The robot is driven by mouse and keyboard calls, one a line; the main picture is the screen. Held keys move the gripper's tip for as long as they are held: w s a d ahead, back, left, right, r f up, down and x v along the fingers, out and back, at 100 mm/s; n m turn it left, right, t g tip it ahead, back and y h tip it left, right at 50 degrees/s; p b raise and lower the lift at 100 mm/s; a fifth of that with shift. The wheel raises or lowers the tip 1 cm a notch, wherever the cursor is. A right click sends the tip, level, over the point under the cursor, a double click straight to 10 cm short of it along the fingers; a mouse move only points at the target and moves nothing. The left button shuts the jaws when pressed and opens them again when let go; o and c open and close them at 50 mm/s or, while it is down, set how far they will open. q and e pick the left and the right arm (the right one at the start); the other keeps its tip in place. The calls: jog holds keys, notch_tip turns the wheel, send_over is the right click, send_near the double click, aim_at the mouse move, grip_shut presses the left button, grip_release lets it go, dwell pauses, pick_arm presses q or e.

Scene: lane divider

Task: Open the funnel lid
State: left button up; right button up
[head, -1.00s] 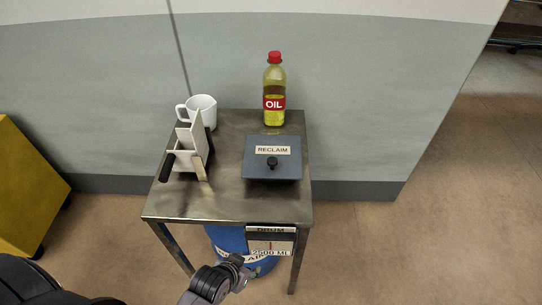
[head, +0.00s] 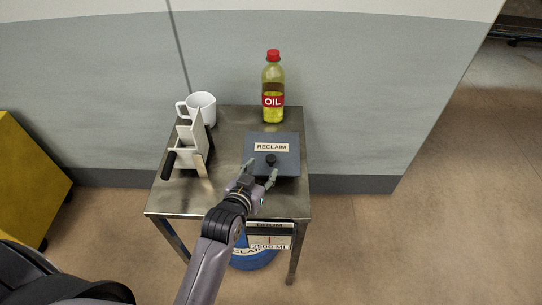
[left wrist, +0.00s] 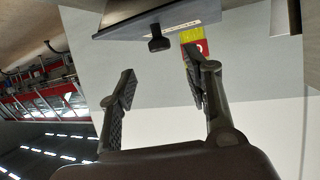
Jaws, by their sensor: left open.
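The funnel lid (head: 286,145) is a flat grey-blue square plate with a "RECLAIM" label. It lies closed at the right of the metal table. Its black knob (head: 270,160) stands near its front edge. My left gripper (head: 261,173) is open and empty just in front of the knob, with its fingers apart and not around it. In the left wrist view, the knob (left wrist: 159,42) hangs from the lid (left wrist: 130,21) beyond the open fingertips (left wrist: 159,68). My right gripper is not in view.
An oil bottle (head: 273,84) with a red cap stands behind the lid. A white mug (head: 203,106) and a pale holder with dark-handled tools (head: 186,152) stand on the left of the table (head: 225,124). A blue drum (head: 256,261) is below. A yellow cabinet (head: 25,175) is far left.

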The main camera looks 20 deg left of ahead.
aim_at(270, 159)
pick_arm(q)
jog(key=x, duration=0.9)
grip_shut()
dwell(0.4)
